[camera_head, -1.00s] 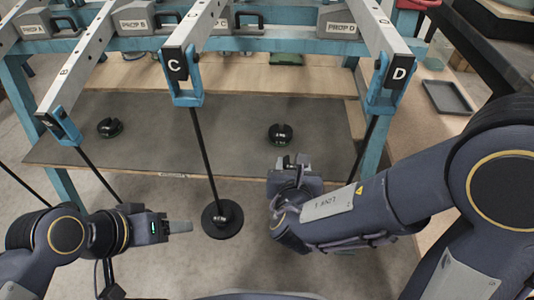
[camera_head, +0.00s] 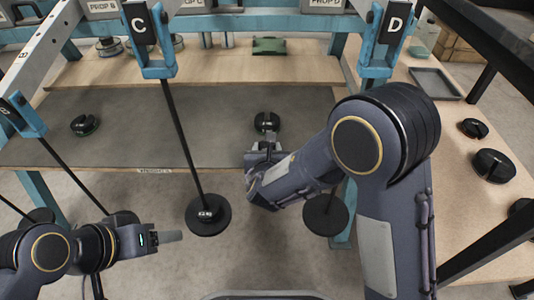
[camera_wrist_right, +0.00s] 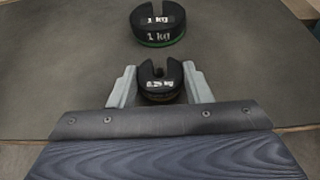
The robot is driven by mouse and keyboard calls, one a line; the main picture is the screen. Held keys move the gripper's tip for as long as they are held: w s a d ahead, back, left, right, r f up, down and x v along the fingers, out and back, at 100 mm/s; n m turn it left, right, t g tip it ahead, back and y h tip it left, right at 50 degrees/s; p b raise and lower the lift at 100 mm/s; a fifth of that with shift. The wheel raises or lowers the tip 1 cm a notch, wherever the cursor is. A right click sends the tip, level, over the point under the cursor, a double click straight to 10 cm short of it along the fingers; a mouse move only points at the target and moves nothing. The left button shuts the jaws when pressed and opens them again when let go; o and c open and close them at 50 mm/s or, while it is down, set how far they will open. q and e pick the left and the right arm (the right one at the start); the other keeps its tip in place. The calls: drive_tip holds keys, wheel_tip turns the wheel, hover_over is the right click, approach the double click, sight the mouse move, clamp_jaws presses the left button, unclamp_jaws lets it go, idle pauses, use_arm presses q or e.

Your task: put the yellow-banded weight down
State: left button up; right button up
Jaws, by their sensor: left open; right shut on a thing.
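My right gripper (camera_wrist_right: 160,88) is shut on a small black slotted weight (camera_wrist_right: 159,71), held between its two grey fingers in the right wrist view. A dull brownish edge shows low on this weight; I cannot clearly make out a yellow band. The right gripper (camera_head: 264,148) is over the front part of the dark mat (camera_head: 200,110) in the head view, where the held weight is hard to make out. I cannot tell whether it touches the mat. My left gripper (camera_head: 170,237) is open and empty at the lower left, away from the mat.
A green-banded 1 kg weight (camera_wrist_right: 158,26) lies just beyond the held one. Another black weight (camera_head: 85,125) lies at the mat's left. Hanger rods with black discs (camera_head: 208,214) hang from levers C and D. More weights (camera_head: 493,165) lie on the right-hand table.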

drive_tip(key=shift+f, duration=0.3)
drive_tip(key=o, duration=1)
drive_tip(key=shift+r, duration=0.1)
